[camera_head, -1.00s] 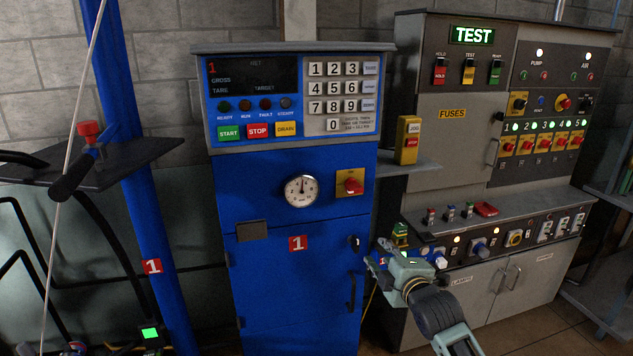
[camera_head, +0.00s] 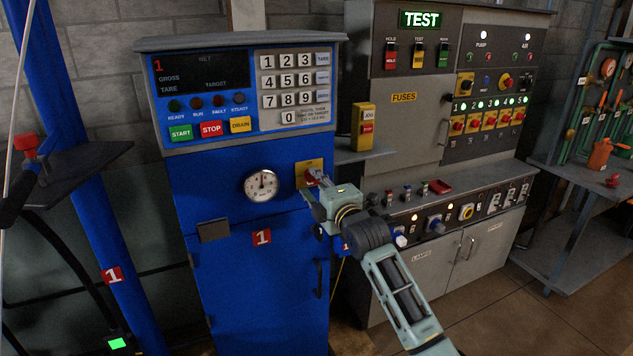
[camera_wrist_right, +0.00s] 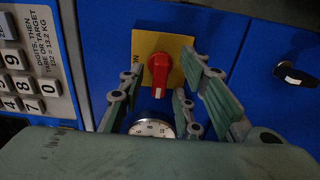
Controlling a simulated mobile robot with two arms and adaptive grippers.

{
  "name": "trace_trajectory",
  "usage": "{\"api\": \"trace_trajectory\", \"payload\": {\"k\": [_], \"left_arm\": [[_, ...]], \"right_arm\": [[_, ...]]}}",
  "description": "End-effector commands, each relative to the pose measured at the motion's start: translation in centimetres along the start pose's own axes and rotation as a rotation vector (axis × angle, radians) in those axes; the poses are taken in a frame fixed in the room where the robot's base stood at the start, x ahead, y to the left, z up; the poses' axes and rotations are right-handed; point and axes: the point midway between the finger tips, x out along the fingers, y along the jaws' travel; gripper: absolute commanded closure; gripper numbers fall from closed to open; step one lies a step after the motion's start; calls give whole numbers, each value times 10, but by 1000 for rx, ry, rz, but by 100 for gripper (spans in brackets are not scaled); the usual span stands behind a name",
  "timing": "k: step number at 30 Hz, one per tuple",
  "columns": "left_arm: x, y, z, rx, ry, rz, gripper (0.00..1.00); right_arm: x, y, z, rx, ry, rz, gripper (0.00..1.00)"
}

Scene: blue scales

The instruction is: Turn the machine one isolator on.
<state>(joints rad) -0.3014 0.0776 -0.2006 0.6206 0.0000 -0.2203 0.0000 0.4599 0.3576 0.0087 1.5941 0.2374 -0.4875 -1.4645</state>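The machine one isolator is a red knob on a yellow plate (camera_head: 303,172), on the front of the blue machine (camera_head: 250,210) marked 1, right of a round gauge. In the right wrist view the red knob (camera_wrist_right: 159,76) has its long side up and down, and the lettering ON is at the plate's left edge. That long side lies roughly level on the machine. My right gripper (camera_head: 319,182) is in front of the plate and partly hides the knob. In the right wrist view its fingers (camera_wrist_right: 163,92) are spread to either side of the knob, apparently not touching. My left gripper is out of view.
The gauge (camera_head: 261,185) is close to my right gripper. A keypad panel (camera_head: 240,95) is above, and a yellow jog box (camera_head: 364,127) stands on a shelf to the right. A grey test cabinet (camera_head: 420,130) with switches fills the right side.

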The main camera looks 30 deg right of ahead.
Motion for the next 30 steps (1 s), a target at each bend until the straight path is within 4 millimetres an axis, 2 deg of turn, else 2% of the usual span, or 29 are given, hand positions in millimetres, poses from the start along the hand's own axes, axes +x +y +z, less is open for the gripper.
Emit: {"api": "trace_trajectory", "payload": {"k": [8, 19, 30], "left_arm": [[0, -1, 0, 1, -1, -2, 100], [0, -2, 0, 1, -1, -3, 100], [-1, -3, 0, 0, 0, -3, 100]], "right_arm": [[2, 0, 0, 0, 0, 0, 69], [1, 0, 0, 0, 0, 0, 100], [1, 0, 0, 14, -1, -1, 100]]}}
